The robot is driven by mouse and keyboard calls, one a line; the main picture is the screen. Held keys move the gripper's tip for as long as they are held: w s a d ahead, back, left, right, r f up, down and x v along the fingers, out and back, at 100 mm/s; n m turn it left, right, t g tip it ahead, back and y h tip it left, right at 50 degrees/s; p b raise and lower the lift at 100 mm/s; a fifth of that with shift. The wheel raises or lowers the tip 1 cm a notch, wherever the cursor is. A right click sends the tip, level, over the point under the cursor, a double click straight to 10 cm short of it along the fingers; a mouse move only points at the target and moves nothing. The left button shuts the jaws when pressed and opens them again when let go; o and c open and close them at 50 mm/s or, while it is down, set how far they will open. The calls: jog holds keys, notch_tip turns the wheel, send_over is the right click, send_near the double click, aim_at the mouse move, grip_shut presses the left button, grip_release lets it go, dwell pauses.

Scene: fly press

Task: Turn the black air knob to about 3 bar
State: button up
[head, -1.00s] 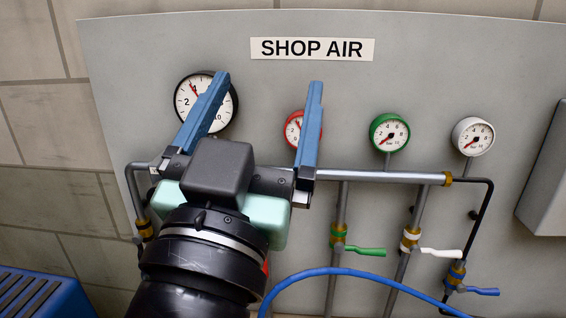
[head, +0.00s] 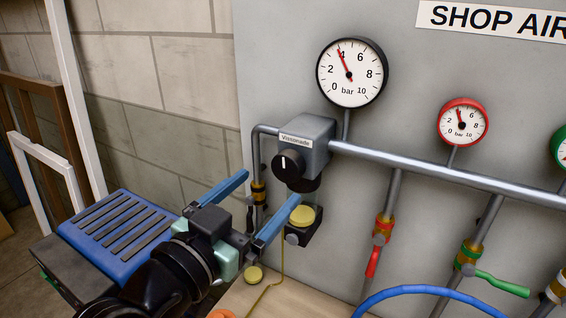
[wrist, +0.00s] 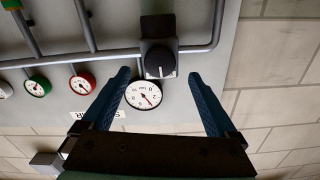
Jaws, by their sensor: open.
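The black air knob (head: 288,163), with a white pointer line, sits on the front of a grey regulator block (head: 304,140) on the pipe. In the wrist view the knob (wrist: 159,62) appears between my fingertips, beyond them. The large white gauge (head: 351,72) above has its red needle near 4 bar. My gripper (head: 270,186) is open and empty, below and in front of the knob, apparently apart from it. Its blue fingers also show in the wrist view (wrist: 159,73).
A clear filter bowl with a yellow part (head: 302,215) hangs below the regulator. A smaller red gauge (head: 462,121) and a red valve lever (head: 373,262) are to the right. A blue hose (head: 440,288) curves at the lower right. A blue slatted thing (head: 125,235) stands at left.

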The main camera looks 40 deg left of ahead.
aim_at(285, 172)
jog(key=p+x, duration=0.1)
jog(key=x, duration=0.5)
jog(key=shift+w+a+p, duration=0.1)
jog(key=shift+w+p, duration=0.1)
jog(key=shift+p, duration=0.15)
jog(key=c, duration=1.4)
jog(key=shift+n, duration=0.4)
jog(key=shift+n+p, duration=0.6)
jog(key=shift+n, duration=1.9)
